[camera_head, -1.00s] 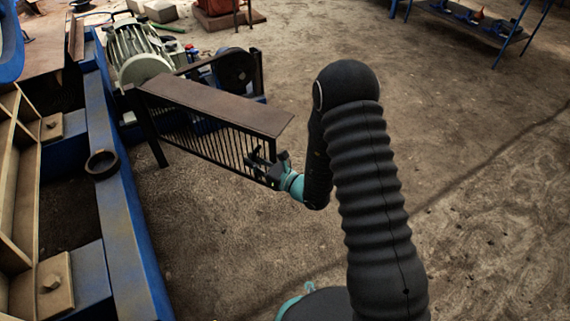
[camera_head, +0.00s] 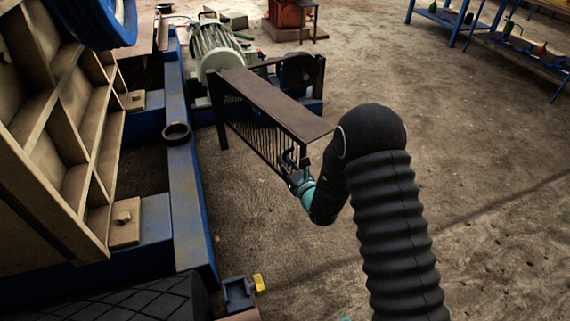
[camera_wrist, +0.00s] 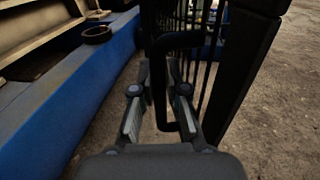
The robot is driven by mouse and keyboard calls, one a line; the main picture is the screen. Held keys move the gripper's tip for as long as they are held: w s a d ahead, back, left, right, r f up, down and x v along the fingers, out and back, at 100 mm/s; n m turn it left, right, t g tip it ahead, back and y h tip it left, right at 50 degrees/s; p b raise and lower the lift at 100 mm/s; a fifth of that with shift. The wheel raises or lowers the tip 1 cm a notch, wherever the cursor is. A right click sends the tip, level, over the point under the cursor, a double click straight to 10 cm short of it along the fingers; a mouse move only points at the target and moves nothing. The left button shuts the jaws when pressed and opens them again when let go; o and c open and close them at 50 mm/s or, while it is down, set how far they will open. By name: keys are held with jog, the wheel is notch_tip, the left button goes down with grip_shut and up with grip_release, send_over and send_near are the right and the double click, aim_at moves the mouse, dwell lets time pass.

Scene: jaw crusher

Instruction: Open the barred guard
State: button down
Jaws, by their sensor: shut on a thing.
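The barred guard (camera_head: 273,108) has a rusty brown top plate over dark vertical bars. It stands out at an angle from the grey motor, its free end toward me. My gripper (camera_head: 291,172) is at that free end, low on the barred side. In the wrist view, my gripper (camera_wrist: 160,85) is shut on the guard's black handle (camera_wrist: 160,112), a bent bar passing between the fingers. The guard's dark end post (camera_wrist: 245,65) rises just right of the fingers. My arm hides part of the floor beside the guard.
A blue machine beam (camera_head: 188,190) with a dark ring (camera_head: 176,133) runs along the left. The grey motor (camera_head: 213,48) and a dark pulley (camera_head: 300,75) stand behind the guard. A yellow-handled part (camera_head: 258,283) sits at the lower front. Floor to the right is open.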

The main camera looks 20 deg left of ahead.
jog(key=shift+s+f, duration=0.15)
jog(key=shift+f, duration=0.1)
jog(key=c, duration=1.4)
grip_release()
jog(key=shift+c, duration=0.2)
jog(key=shift+r, duration=0.1)
jog(key=shift+a, duration=0.1)
jog(key=v, duration=1.2)
